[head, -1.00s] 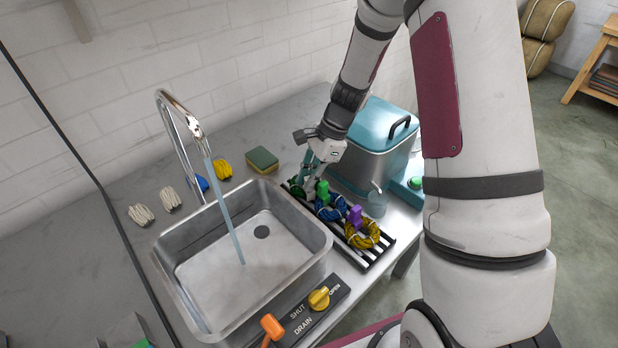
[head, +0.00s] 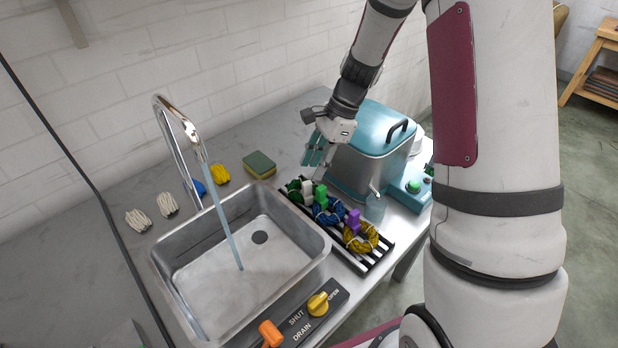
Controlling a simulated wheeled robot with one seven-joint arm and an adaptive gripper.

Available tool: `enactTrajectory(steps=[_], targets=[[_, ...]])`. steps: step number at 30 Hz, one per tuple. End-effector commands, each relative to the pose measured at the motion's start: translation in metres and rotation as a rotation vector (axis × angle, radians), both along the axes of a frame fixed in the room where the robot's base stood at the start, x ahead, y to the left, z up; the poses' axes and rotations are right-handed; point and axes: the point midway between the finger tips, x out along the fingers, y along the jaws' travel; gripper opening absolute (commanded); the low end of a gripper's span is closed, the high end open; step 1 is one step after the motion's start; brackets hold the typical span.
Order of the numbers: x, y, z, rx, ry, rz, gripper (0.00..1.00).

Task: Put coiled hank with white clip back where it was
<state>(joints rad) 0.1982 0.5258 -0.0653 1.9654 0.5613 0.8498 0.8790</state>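The coiled hank with the white clip is a dark green coil (head: 293,190) with a white clip (head: 307,189). It sits at the far end of the black slatted rack (head: 375,262) beside the sink. My gripper (head: 318,163) is above and behind that hank, apart from it. Its teal fingers look spread, with nothing seen between them. A blue coil (head: 327,213) with a green clip (head: 320,194) and a yellow coil (head: 361,240) with a purple clip (head: 354,221) sit nearer on the same rack.
The sink (head: 215,275) is left of the rack, with water running from its tap (head: 185,125). A teal-lidded metal tank (head: 375,150) stands close right of my gripper. A sponge (head: 259,165) and several loose skeins (head: 167,204) lie on the counter behind.

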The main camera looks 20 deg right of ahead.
Motion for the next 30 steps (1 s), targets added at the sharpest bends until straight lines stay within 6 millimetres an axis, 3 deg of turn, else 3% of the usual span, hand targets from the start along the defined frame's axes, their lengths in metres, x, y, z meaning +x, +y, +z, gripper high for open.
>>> enactTrajectory(steps=[3,10,14,17,24,30], targets=[[0.001,-0.01,0.022,-0.001,-0.004,-0.001,0.33],[0.001,-0.02,0.048,0.0,-0.002,-0.001,0.33],[-0.002,-0.02,0.059,-0.005,-0.012,0.019,0.33],[-0.012,-0.015,0.078,-0.023,-0.054,0.089,0.33],[-0.07,0.009,0.146,-0.13,-0.239,0.441,0.33],[-0.13,0.022,0.185,-0.25,-0.385,0.764,0.33]])
